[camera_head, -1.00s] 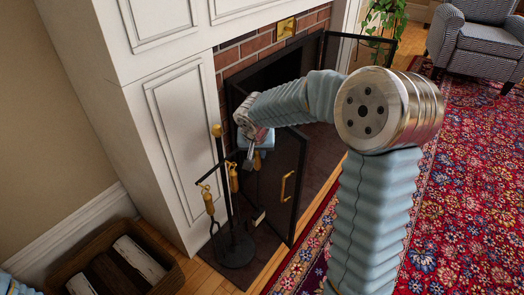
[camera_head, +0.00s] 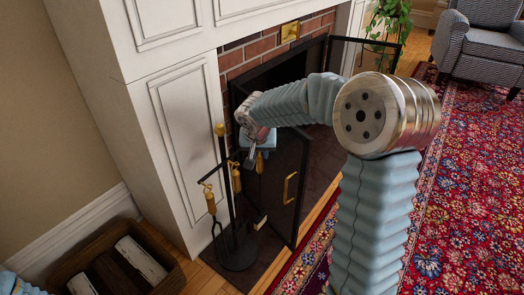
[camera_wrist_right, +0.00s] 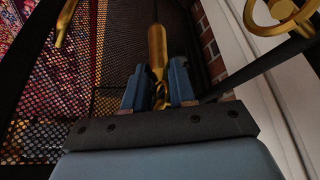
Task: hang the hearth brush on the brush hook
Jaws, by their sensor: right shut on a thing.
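In the right wrist view the blue fingers (camera_wrist_right: 160,88) are shut around the end of the handle (camera_wrist_right: 157,48). A pale-edged piece lower down (camera_head: 260,222) looks like its brush end. My left gripper is out of view.
An open mesh fire-screen door (camera_head: 285,190) with a brass handle (camera_head: 288,187) stands close behind and right of the brush. The white mantel panel (camera_head: 185,130) rises behind the stand. A log basket (camera_head: 165,245) sits at lower left. A patterned rug (camera_head: 455,200) covers the right.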

